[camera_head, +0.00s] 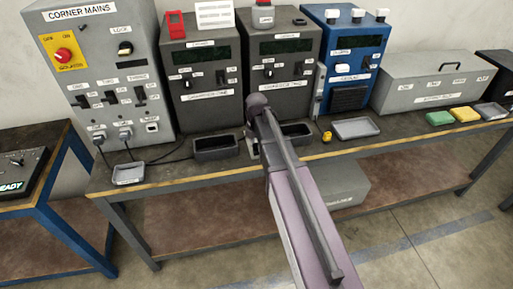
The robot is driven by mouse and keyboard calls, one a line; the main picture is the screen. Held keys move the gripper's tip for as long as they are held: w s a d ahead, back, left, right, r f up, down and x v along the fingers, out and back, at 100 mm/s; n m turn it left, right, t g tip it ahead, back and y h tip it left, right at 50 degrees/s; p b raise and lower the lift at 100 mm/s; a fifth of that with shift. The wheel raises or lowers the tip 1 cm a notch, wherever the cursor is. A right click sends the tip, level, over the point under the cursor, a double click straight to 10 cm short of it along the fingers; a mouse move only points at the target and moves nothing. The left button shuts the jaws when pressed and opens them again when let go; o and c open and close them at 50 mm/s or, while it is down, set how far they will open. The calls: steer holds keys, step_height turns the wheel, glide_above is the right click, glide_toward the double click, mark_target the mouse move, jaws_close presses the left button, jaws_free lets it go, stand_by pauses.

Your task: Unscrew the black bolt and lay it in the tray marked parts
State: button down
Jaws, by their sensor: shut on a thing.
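I cannot make out the black bolt in this view. No tray's "parts" mark is readable. A shallow grey tray (130,174) lies at the bench's left end, and another grey tray (355,128) lies right of the middle. Two dark open bins, one left (216,147) and one right (296,133) of my arm, stand before the dark grey units. My arm rises from the bottom of the picture across the bench front and covers part of the middle. My gripper cannot be seen, so its hold is hidden.
A grey corner mains panel (100,60), two dark grey units (201,75) (280,70) and a blue unit (345,60) line the back. A grey handled box (435,80) stands right. A small yellow object (327,137) and green (439,118) and yellow (466,115) blocks lie on the bench.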

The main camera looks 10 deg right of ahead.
steer(key=n, duration=0.4)
steer(key=shift+n, duration=0.3)
steer(key=shift+c, duration=1.4)
jaws_free()
